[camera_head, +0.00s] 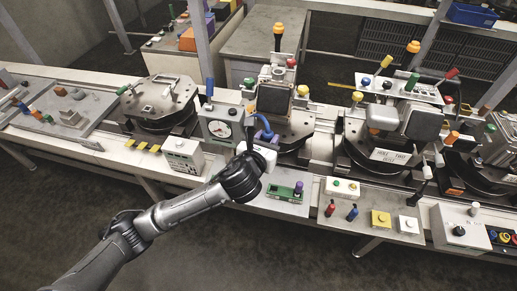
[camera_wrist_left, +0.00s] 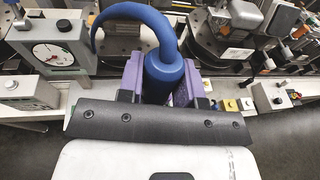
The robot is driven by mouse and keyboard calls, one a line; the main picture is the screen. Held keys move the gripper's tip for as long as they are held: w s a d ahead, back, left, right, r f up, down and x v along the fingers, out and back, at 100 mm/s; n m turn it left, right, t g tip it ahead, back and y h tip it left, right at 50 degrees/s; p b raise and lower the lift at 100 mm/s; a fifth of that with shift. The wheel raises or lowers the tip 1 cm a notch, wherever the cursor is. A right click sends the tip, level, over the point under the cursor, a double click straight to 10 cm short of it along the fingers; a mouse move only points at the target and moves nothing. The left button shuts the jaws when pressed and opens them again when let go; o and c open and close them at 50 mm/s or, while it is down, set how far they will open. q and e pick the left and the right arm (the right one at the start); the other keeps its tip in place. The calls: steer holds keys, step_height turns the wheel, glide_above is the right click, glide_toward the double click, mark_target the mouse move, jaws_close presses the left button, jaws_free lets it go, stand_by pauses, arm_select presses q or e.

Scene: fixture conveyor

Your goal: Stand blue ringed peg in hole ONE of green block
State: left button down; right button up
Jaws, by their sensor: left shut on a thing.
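My left gripper (camera_head: 262,146) is shut on a blue peg with a curved, ring-like top (camera_head: 265,127). In the left wrist view the blue peg (camera_wrist_left: 164,78) stands between the purple-faced jaws; its lower end is hidden by the black gripper bar. The green block (camera_head: 279,190) lies on the front shelf, below and right of the gripper in the head view. A purple-topped peg (camera_head: 299,187) stands at the block's right end. The gripper and blue peg are apart from the block. The hole labels are too small to read. My right gripper is not in view.
A gauge box (camera_head: 218,127) and a white control box (camera_head: 183,155) stand left of the gripper. Small red (camera_head: 330,208) and blue (camera_head: 352,213) pieces stand on the panel right of the block. Black round fixtures line the conveyor behind. The floor in front is clear.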

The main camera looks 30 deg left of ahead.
arm_select(q)
steer(key=w+f+m+h+b, duration=0.1)
steer(key=w+f+b, duration=0.3)
steer(key=f, duration=0.5)
steer(key=w+a+f+m+h+b, duration=0.1)
steer(key=w+f+b, duration=0.3)
steer(key=f, duration=0.6)
steer(key=w+f+h+b, duration=0.2)
steer(key=w+f+b, duration=0.2)
steer(key=f, duration=0.6)
steer(key=shift+w+a+m, duration=0.2)
steer(key=shift+w+m, duration=0.2)
steer(key=shift+w, duration=0.05)
step_height(320, 180, down, 7)
steer(key=b, duration=0.5)
steer(key=shift+f, duration=0.15)
